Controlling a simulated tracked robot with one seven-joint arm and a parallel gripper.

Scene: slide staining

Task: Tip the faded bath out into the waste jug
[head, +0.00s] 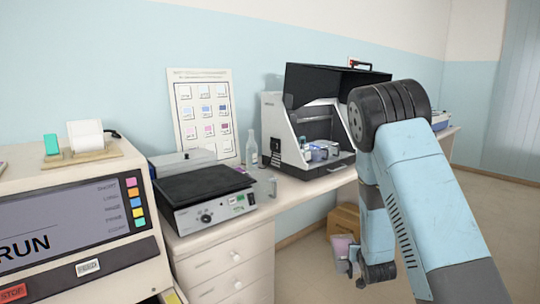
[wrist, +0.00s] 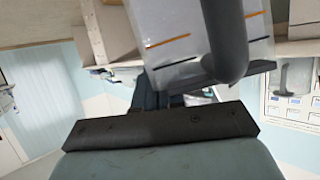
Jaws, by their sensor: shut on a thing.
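A pale, pinkish translucent container (head: 342,246), which looks like the bath, is at my gripper (head: 354,266), low in front of the counter. My gripper is shut on it. In the wrist view the clear container (wrist: 178,38) shows close up, with orange and black lines and a thick dark handle (wrist: 228,40). Its contents and the exact grip on it cannot be made out. A grey handled shape (wrist: 297,76) shows at the right of the wrist view.
The black-topped hotplate (head: 205,184) and a clear bottle (head: 252,148) stand on the counter (head: 291,190). The open-lidded stainer (head: 283,133) behind holds several baths. A cardboard box (head: 345,217) is below, behind the held container. A screen machine (head: 75,225) fills the left. The floor at right is clear.

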